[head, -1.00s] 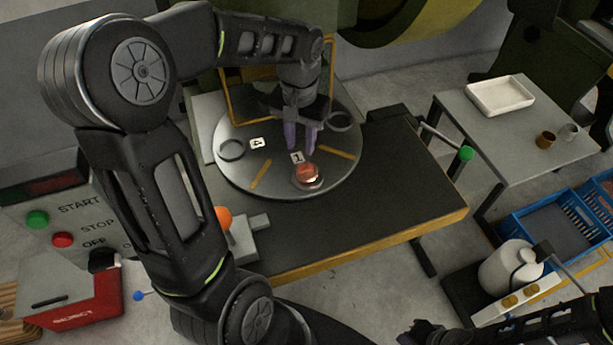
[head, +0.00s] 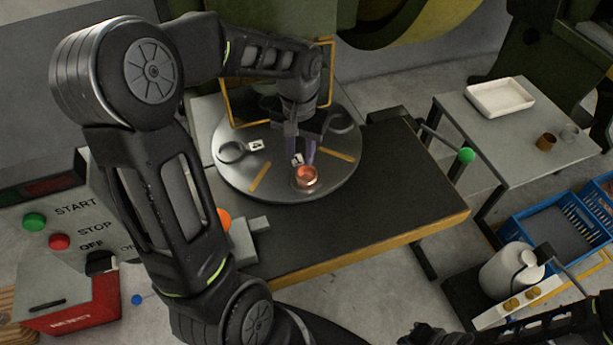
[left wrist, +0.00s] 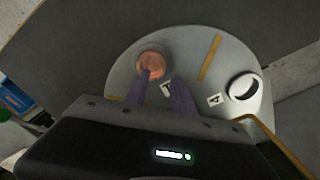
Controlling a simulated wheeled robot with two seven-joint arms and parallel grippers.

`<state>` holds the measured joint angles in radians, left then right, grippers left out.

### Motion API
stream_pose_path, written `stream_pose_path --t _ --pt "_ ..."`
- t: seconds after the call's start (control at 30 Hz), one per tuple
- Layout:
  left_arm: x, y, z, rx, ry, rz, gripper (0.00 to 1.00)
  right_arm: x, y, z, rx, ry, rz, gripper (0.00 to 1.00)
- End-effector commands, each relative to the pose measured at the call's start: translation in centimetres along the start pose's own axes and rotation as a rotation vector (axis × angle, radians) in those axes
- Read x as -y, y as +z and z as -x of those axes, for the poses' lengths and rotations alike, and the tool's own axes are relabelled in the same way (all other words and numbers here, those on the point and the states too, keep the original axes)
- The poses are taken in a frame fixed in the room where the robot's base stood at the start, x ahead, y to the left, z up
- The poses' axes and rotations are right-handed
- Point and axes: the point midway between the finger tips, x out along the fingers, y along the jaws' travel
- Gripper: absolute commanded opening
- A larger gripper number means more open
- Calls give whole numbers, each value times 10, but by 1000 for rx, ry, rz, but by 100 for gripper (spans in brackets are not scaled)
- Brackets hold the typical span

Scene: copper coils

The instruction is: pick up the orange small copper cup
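The small orange copper cup (head: 306,177) sits near the front edge of a round grey disc (head: 232,178) on the dark table. It also shows in the left wrist view (left wrist: 152,66), inside a dark ring. My left gripper (head: 302,160) is open, its two purple fingers pointing down just behind the cup.
The disc also carries empty rings (head: 231,152), number tags (head: 256,145) and yellow strips (head: 260,177). A yellow frame (head: 226,95) stands behind. A side table at right holds a white tray (head: 500,98) and a brownish cup (head: 546,141). The dark table (head: 400,190) is clear at right.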

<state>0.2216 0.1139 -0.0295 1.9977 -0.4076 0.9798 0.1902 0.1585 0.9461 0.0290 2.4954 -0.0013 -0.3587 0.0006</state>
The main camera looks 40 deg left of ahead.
Motion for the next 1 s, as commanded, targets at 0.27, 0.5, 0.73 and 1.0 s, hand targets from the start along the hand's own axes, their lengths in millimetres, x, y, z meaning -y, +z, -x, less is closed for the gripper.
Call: stream_pose_path --t 0.27,0.5,0.73,1.0 --pt "2 3 -26 4 1 1 30 1 0 2 0 0 0 0" --pt "2 3 -52 2 0 0 30 1 0 2 0 0 0 0" --pt "2 3 -52 0 0 0 30 1 0 2 0 0 0 0" --pt "2 2 -52 0 0 0 30 1 0 2 0 0 0 0"
